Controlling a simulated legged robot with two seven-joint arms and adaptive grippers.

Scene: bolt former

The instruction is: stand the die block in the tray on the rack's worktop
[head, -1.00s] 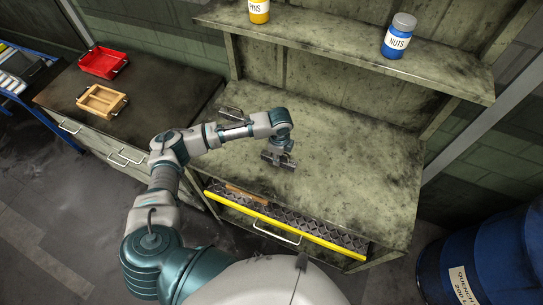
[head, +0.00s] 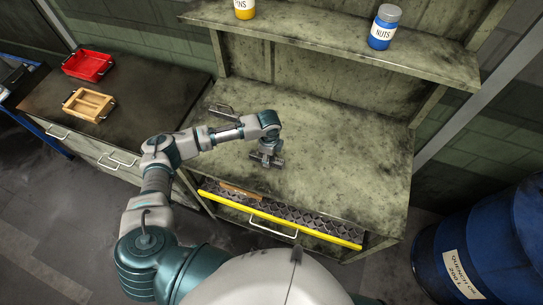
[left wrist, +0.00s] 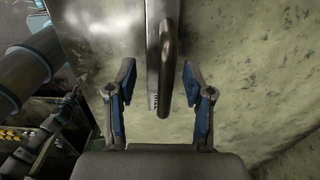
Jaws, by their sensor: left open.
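My left gripper (head: 266,157) is over the front middle of the green worktop (head: 325,155). In the left wrist view my left gripper (left wrist: 159,78) is open. A grey metal piece with a dark bar handle (left wrist: 167,65), likely the die block, shows between and beyond its two fingers, with gaps on both sides. In the head view the gripper hides most of what is under it. Another grey piece with a handle (head: 222,109) lies at the worktop's back left. A wooden tray (head: 89,104) and a red tray (head: 88,65) stand on the dark cabinet. My right gripper is out of view.
A shelf (head: 330,40) above the worktop bears a blue NUTS jar (head: 384,28) and a yellow jar (head: 244,8). A drawer with a yellow front edge (head: 280,215) is open below the worktop. A blue drum (head: 490,245) stands at the right. The worktop's right half is clear.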

